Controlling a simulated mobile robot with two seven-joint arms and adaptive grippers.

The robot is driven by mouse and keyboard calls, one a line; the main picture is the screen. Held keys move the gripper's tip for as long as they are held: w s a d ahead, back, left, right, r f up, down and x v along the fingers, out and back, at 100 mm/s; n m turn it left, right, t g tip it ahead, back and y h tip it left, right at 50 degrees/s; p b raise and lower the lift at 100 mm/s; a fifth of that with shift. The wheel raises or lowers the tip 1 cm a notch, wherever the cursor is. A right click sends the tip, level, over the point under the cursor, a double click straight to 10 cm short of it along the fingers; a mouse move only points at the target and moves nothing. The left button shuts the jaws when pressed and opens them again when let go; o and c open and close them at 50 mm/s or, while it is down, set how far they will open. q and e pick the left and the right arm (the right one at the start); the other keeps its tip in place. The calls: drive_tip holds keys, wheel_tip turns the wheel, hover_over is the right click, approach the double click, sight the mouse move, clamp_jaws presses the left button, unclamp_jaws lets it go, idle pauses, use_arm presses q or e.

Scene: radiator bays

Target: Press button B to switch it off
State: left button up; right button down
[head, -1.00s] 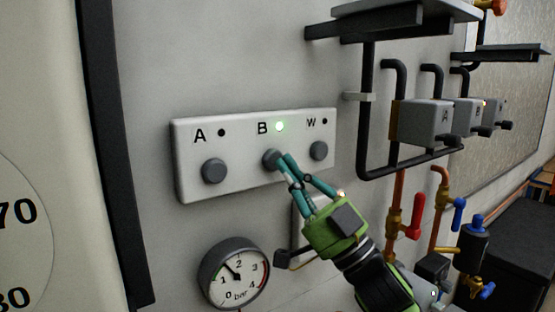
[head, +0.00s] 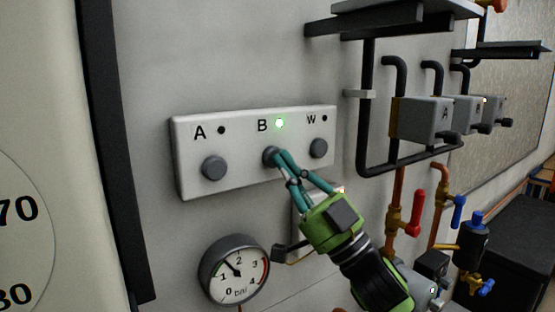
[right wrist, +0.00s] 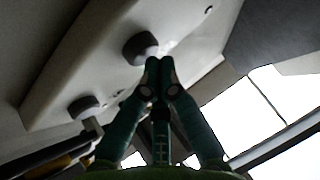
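A white panel (head: 240,173) on the grey wall carries three dark round buttons under the labels A, B and W. In the right wrist view, the closed fingertips (right wrist: 160,62) are beside a dark button (right wrist: 140,48), apparently B. Whether they touch it I cannot tell. My left gripper is not in view.
Button A (head: 214,168) is left of B and button W (head: 318,148) is close on the right; their lamps are dark. A pressure gauge (head: 235,270) sits below the panel. Black pipes (head: 367,110) and a red-handled valve (head: 415,214) are to the right.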

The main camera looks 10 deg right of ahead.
drive_tip(key=shift+w, duration=0.15)
idle(0.5)
drive_tip(key=shift+w+a, duration=0.1)
drive_tip(key=shift+w, duration=0.1)
drive_tip(key=shift+s, duration=0.1)
idle(0.3)
drive_tip(key=shift+s, duration=0.2)
drive_tip(key=s+d, duration=0.2)
drive_tip(key=s, duration=0.3)
drive_tip(key=shift+s, duration=0.35)
